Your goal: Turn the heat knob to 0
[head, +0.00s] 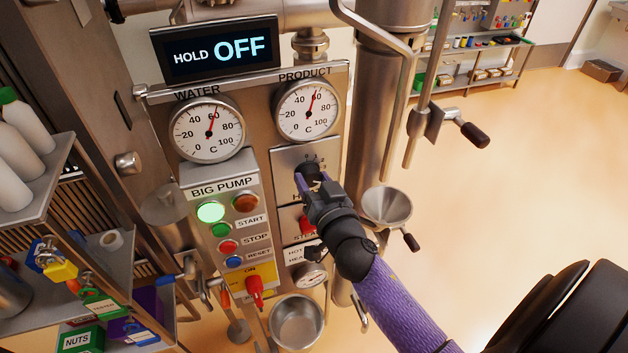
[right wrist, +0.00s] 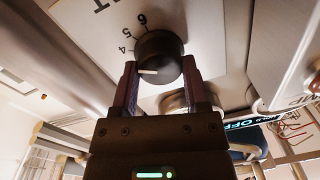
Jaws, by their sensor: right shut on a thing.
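The black round heat knob (head: 306,171) sits on a grey plate below the product dial, with small scale digits above it. My right gripper (head: 313,183) reaches it from the lower right. In the right wrist view, the two fingers (right wrist: 160,85) are shut on opposite sides of the heat knob (right wrist: 160,48). Its white pointer line points left in that view, just past the 4 on the side away from 5 and 6. The digit it points at is hidden by a finger. My left gripper is not in view.
The display (head: 216,49) reads HOLD OFF. The water dial (head: 207,130) and product dial (head: 307,110) are near. Left of the knob is the BIG PUMP panel (head: 222,187) with buttons and a red switch (head: 254,290). A steel funnel (head: 386,205) stands close right of my gripper.

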